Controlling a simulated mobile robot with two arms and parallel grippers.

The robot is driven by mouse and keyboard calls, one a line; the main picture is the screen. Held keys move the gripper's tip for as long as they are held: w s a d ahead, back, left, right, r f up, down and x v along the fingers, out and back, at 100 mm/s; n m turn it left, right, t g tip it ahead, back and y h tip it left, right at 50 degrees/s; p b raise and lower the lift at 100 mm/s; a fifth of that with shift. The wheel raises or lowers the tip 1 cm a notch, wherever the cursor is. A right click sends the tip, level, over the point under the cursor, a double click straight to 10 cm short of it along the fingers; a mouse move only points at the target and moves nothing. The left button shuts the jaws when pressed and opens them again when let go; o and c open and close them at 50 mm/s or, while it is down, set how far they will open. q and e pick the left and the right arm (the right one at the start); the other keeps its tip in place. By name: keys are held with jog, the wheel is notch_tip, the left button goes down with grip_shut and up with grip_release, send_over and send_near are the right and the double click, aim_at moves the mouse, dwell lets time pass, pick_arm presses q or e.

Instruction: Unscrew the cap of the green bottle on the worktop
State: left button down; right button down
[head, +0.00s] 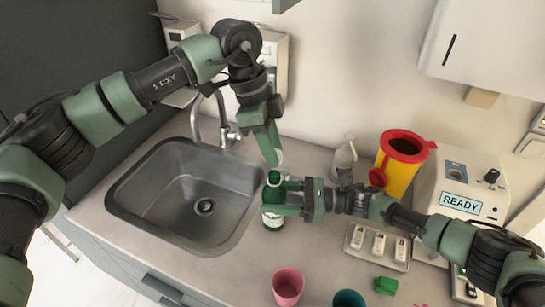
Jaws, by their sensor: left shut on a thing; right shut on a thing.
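The green bottle (272,220) stands upright on the worktop (232,272), just right of the sink. It has a pale label and a dark green cap (274,177). My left gripper (273,165) comes down from above and is shut on the cap. My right gripper (284,196) reaches in from the right and is shut on the bottle's upper body, below the cap. The fingers hide part of the cap and of the bottle's upper part.
The sink (131,200) with its tap (224,112) lies left. A yellow bin (397,168), clear dispenser bottle (344,158) and READY device (462,190) stand right. A tray (355,252), pink cup (288,287), teal cup (348,299) and green block (385,286) occupy the front right.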

pick_arm(q)
jog(key=shift+r, duration=0.1)
pick_arm(e)
jog(key=shift+c, duration=2.3)
grip_release()
jog(key=shift+f, duration=0.1)
jog(key=shift+d, duration=0.1)
pick_arm(q)
jog(key=shift+f+b, duration=0.3)
pick_arm(e)
jog(key=shift+d+f, duration=0.1)
jog(key=shift+d, duration=0.25)
pick_arm(q)
notch_tip(320, 180, down, 3)
jog(key=b, duration=0.3)
pick_arm(e)
jog(key=d, duration=0.6)
jog(key=shift+s+d, duration=0.2)
jog(key=shift+d, duration=0.1)
